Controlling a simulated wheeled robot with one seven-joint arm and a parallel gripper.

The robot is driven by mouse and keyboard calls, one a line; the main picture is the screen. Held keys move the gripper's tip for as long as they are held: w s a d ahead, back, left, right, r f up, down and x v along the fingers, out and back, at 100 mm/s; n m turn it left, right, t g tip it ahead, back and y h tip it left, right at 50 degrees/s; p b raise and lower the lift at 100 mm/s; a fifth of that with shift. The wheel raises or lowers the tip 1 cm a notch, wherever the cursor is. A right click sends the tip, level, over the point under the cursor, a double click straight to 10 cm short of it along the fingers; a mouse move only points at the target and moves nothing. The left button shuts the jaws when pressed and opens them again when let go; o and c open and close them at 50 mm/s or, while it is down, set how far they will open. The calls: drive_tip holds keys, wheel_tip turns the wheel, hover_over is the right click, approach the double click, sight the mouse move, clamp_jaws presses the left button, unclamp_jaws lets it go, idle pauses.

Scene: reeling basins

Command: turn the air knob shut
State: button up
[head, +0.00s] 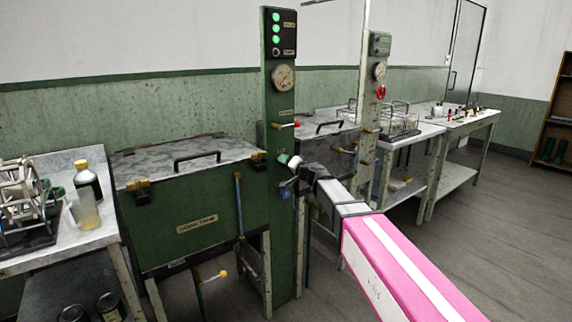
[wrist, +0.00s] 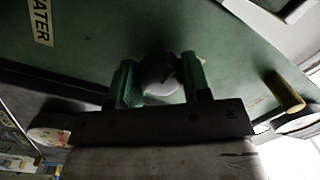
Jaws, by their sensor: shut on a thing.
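A green post (head: 281,225) stands in the middle of the head view, with a gauge, lamps and several valves on it. My gripper (head: 299,169) is at the post's right side, at mid height. In the wrist view its two fingers (wrist: 160,85) stand on either side of a round grey knob (wrist: 160,74), and it is shut on it. I take this for the air knob, but no label for it is readable. A sign ending in "ATER" (wrist: 40,20) is at upper left there. A blue valve knob (head: 286,192) sits just below the gripper in the head view.
A red-tipped handle (head: 297,124) sits above the gripper. A green tank (head: 190,225) with a grey lid stands left of the post. A second post (head: 372,130) and benches stand behind on the right. The floor (head: 480,220) at right is clear.

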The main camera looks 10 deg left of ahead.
drive_tip(key=m, duration=0.4)
drive_tip(key=shift+m+t, duration=0.3)
drive_tip(key=m, duration=0.3)
drive_tip(key=shift+m, duration=0.4)
drive_tip(key=m+t, duration=0.1)
drive_tip(key=m, duration=0.3)
drive_tip(key=shift+m, duration=0.4)
drive_tip(key=shift+m+h, duration=0.3)
drive_tip(key=shift+m, duration=1.9)
drive_tip(key=o, duration=0.9)
